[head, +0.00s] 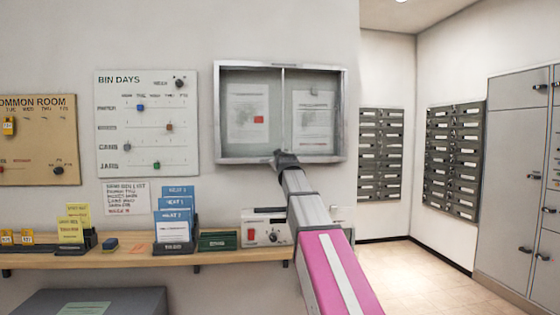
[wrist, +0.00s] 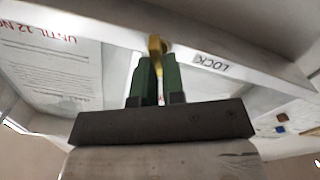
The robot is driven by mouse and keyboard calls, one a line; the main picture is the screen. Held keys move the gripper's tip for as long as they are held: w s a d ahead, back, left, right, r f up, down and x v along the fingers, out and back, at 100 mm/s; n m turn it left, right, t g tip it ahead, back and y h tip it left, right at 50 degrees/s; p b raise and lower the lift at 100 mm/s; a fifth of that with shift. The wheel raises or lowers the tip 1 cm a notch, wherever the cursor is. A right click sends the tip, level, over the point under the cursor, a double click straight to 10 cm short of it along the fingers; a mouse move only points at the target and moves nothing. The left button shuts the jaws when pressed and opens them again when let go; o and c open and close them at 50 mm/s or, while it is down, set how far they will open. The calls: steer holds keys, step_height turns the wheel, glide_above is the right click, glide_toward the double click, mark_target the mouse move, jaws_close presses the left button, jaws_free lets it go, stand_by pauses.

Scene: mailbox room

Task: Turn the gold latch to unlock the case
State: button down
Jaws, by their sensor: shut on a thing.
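The case (head: 216,115) is a glazed, grey-framed notice case on the wall, with papers behind its two panes. My arm reaches up to the bottom middle of its frame, and my gripper (head: 281,156) hides the latch in the head view. In the wrist view the gold latch (wrist: 155,44) sits on the case's pale frame beside a label reading LOCK (wrist: 211,63), seen upside down. My gripper (wrist: 157,72) has its two green fingers closed around the latch's lower part. The latch's upper end stands out past the fingertips.
A BIN DAYS board (head: 148,120) hangs to the left. Open floor (head: 420,265) lies to the right.

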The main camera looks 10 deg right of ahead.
steer(key=n, duration=0.8)
steer(key=f+n, duration=0.1)
steer(key=n, duration=0.3)
steer(key=shift+a+f, duration=0.1)
steer(key=shift+a, duration=0.25)
stand_by(0.4)
steer(key=c, duration=1.2)
jaws_free()
steer(key=shift+s, duration=0.1)
steer(key=s, duration=1)
steer(key=shift+s, duration=0.35)
